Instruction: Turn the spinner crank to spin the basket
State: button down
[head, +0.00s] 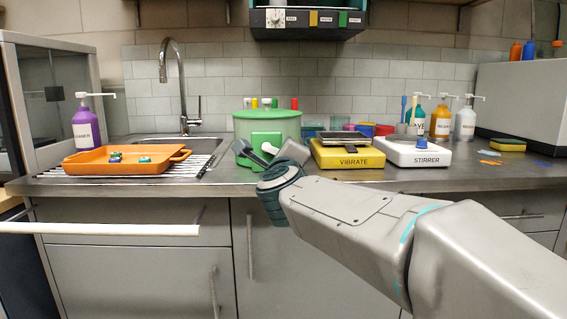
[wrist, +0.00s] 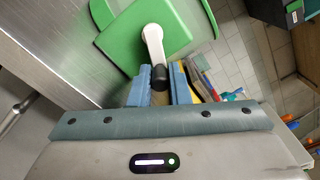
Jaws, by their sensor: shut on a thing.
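The green spinner (head: 267,122) stands on the counter near its front edge, a round green tub with several coloured caps showing at its top. In the wrist view the spinner's green front (wrist: 160,52) carries a white crank arm (wrist: 153,42) that ends in a black knob (wrist: 159,78). My gripper (head: 262,150) is in front of the spinner. In the wrist view my gripper (wrist: 160,88) has its blue fingers on either side of the black knob and is shut on it. The gripper hides part of the spinner's front in the head view.
A yellow VIBRATE unit (head: 347,155) stands just right of the spinner, with a white STIRRER (head: 417,152) beyond it. An orange tray (head: 126,160) sits on a rack at left. The faucet (head: 175,80) and sink are behind. A shelf unit (head: 308,20) hangs above.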

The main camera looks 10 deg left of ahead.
jog(key=shift+r, duration=0.25)
dwell(0.3)
jog(key=c, duration=1.4)
grip_release()
jog(key=shift+m, duration=0.3)
jog(key=shift+o, duration=0.2)
jog(key=shift+f, duration=0.15)
jog(key=p+v, duration=0.2)
jog(key=v, duration=1.2)
jog(key=shift+p, duration=0.35)
jog(key=shift+w, duration=0.15)
